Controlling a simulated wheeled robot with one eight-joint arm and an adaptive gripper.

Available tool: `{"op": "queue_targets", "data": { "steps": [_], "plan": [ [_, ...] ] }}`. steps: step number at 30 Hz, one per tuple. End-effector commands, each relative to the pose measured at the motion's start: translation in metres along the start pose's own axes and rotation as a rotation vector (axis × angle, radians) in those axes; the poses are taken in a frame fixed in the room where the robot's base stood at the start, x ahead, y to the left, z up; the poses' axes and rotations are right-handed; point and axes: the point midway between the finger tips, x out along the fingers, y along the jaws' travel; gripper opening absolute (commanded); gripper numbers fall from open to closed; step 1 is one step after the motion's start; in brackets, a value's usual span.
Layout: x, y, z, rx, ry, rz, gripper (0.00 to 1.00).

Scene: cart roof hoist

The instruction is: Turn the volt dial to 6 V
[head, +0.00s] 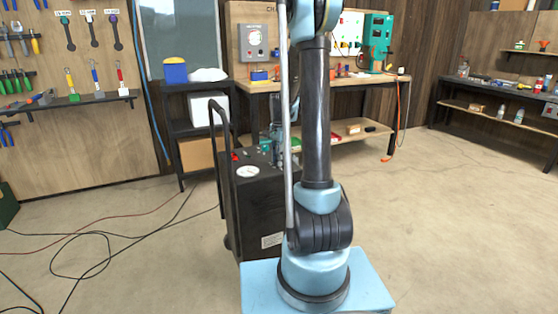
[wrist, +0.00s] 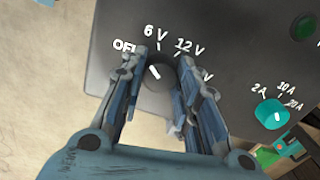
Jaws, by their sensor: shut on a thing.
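The black volt dial (wrist: 163,82) sits on the dark panel in the wrist view, with the labels OFF, 6 V and 12 V around it and another label partly hidden by a finger. Its white mark points up and left, between OFF and 6 V. My gripper (wrist: 163,68) is shut on the dial, one finger on each side. In the head view the black cart (head: 250,205) stands left of my arm, with a white gauge on top. My gripper is over the cart's far side, partly hidden by my arm; the dial cannot be made out there.
A teal amp dial (wrist: 271,114) sits right of the volt dial, with a green button (wrist: 304,27) above it. The cart's handle (head: 213,125) rises at its left. Cables (head: 105,235) lie on the floor at left. A workbench (head: 345,85) stands behind.

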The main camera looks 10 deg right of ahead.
Motion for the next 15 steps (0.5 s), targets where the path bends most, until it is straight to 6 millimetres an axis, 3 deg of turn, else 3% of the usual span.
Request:
{"op": "queue_targets", "data": {
  "steps": [15],
  "plan": [
    [-0.0001, -0.0014, 0.0003, 0.385, -0.001, -0.002, 0.06]
  ]
}}
